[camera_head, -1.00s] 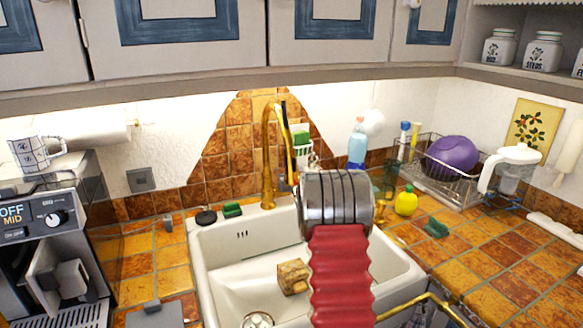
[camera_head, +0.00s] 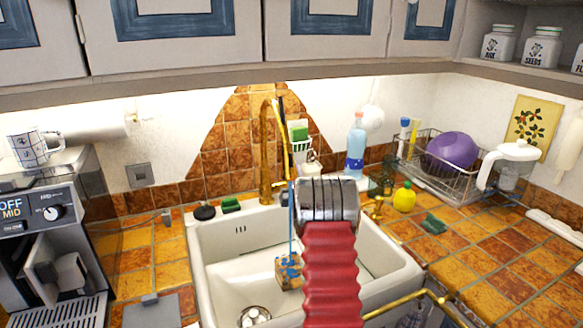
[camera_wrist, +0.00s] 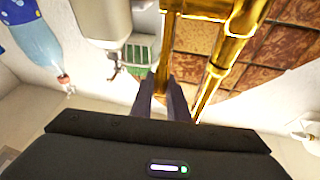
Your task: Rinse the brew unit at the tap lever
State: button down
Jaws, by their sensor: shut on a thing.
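A brown, blocky thing (camera_head: 288,270), which I take to be the brew unit, lies in the white sink (camera_head: 222,225). A thin blue stream of water (camera_head: 291,225) comes down onto it. The tall gold tap (camera_head: 265,150) stands at the back of the sink. In the wrist view my gripper (camera_wrist: 170,100) has its dark fingers shut on a thin gold bar (camera_wrist: 167,60), which looks like the tap lever. A thicker gold pipe (camera_wrist: 225,60) runs beside it. In the head view my wrist hides the gripper.
A clear blue bottle (camera_head: 356,145), a yellow bottle (camera_head: 404,198) and a dish rack (camera_head: 445,175) stand right of the tap. Cabinets (camera_head: 180,35) hang above.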

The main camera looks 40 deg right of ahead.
jog(key=shift+s+a+f+m+t+h, duration=0.1)
jog(key=shift+s+f+m+t+h, duration=0.2)
jog(key=shift+s+f+t+h, duration=0.3)
jog(key=shift+s, duration=0.2)
jog(key=shift+r, duration=0.1)
jog(key=c, duration=1.7)
grip_release()
jog(key=shift+a, duration=0.1)
jog(key=shift+w, duration=0.1)
jog(key=v, duration=1.4)
jog(key=shift+w, duration=0.1)
